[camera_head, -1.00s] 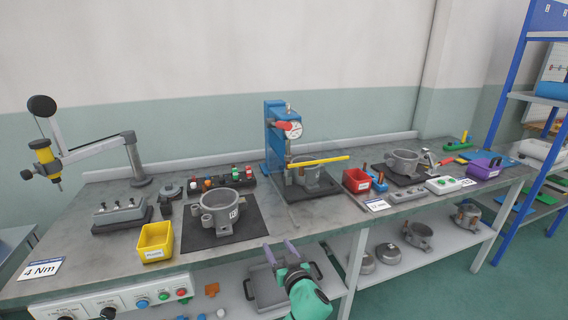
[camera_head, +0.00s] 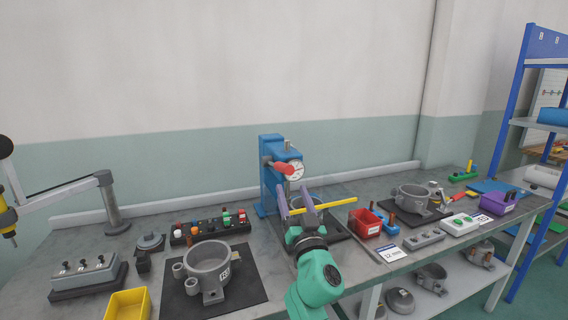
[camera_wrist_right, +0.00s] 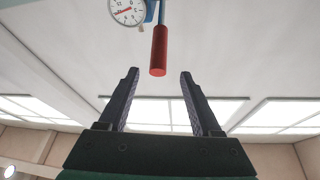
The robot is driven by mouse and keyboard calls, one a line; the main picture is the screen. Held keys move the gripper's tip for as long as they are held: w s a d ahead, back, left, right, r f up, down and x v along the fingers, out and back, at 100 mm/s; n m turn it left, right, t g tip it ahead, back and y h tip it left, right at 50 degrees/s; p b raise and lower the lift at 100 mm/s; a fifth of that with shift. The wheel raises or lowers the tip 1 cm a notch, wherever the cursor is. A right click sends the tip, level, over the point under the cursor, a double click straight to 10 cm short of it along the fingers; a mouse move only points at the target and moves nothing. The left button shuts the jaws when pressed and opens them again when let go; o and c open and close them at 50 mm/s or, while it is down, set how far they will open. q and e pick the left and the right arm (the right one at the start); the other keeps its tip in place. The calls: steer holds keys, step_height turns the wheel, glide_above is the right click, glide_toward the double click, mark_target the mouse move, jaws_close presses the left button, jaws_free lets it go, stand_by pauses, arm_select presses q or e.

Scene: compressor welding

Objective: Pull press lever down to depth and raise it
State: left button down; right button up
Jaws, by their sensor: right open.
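The blue press (camera_head: 267,180) stands on the bench with a round white dial gauge (camera_head: 296,171). Its red-gripped lever (camera_head: 283,168) sticks out beside the gauge. In the right wrist view the red grip (camera_wrist_right: 158,52) hangs ahead of the fingertips, roughly between them in the picture, and the gauge (camera_wrist_right: 127,11) shows at its upper left. My right gripper (camera_head: 294,190) is open and empty, fingers pointing up, just below the red grip in the head view; it does not touch it in the wrist view (camera_wrist_right: 160,75). The housing under the press is partly hidden behind my gripper. My left gripper is out of view.
A yellow bar (camera_head: 335,206) crosses in front of the press at gripper height. A red bin (camera_head: 365,224) stands to the right, a ring housing (camera_head: 208,265) on a black mat to the left, and a yellow bin (camera_head: 128,304) at the front left.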

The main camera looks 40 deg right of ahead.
mark_target(284, 169)
steer(key=x, duration=0.6)
steer(key=f+p+x, duration=0.1)
steer(key=x, duration=0.2)
steer(key=shift+w+d, duration=0.2)
steer(key=shift+w, duration=0.05)
steer(key=shift+w+d+r, duration=0.15)
steer(key=shift+w+r, duration=0.1)
steer(key=shift+w, duration=0.1)
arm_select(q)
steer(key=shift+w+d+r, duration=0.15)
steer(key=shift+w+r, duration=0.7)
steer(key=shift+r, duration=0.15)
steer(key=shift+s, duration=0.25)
arm_select(e)
jaws_close()
steer(key=shift+f, duration=0.1)
